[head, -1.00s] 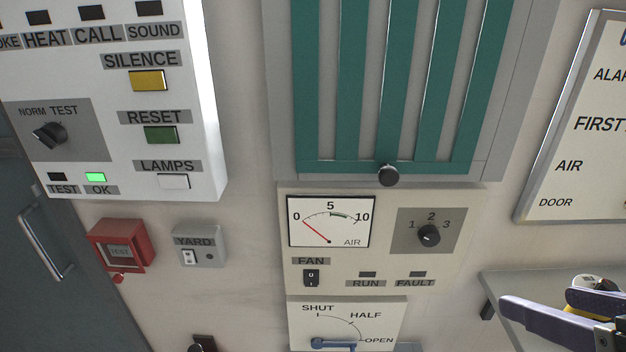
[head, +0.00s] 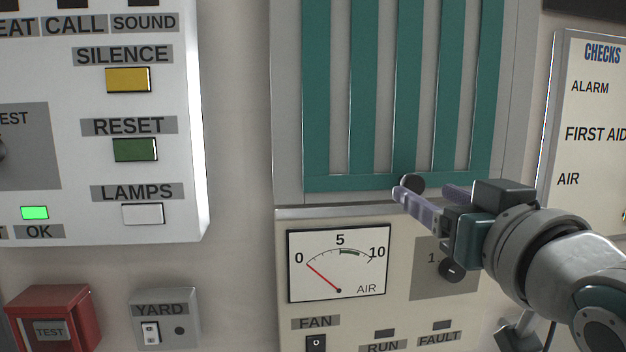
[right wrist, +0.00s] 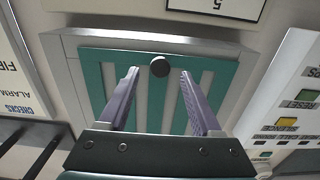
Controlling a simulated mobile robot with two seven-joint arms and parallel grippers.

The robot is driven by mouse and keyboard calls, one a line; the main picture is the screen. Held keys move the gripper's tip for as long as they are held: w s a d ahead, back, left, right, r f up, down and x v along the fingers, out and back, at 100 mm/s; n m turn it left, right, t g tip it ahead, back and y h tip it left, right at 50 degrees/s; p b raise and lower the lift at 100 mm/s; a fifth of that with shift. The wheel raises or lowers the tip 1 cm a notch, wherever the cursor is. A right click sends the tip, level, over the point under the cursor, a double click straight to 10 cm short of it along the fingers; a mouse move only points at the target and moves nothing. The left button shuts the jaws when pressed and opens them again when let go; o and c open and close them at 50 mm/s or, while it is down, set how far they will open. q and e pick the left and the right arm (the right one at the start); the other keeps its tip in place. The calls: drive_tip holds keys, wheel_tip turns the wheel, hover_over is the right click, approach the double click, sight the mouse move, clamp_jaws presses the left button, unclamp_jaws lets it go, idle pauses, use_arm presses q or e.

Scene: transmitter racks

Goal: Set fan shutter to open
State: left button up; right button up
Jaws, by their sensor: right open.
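A teal slatted shutter panel (head: 358,90) in a grey frame is on the wall, with grey strips between its upright slats. A round black knob (head: 412,184) sits at its lower edge, partly behind a finger of my right gripper (head: 426,191). The gripper is open and empty, with its purple fingers in front of the knob. In the right wrist view the knob (right wrist: 159,67) appears between the two fingertips, with clear space on each side; contact does not show. My left gripper is not in view. The SHUT-HALF-OPEN lever plate is outside the current views.
Below the shutter is a panel with an AIR gauge (head: 338,262) reading near 0 and a rotary knob (head: 452,270) partly hidden by my arm. A white alarm box (head: 188,120) is at the left. A CHECKS board (head: 592,105) is at the right.

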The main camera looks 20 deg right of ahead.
sight(417, 188)
drive_tip(key=shift+x, duration=1.8)
clamp_jaws()
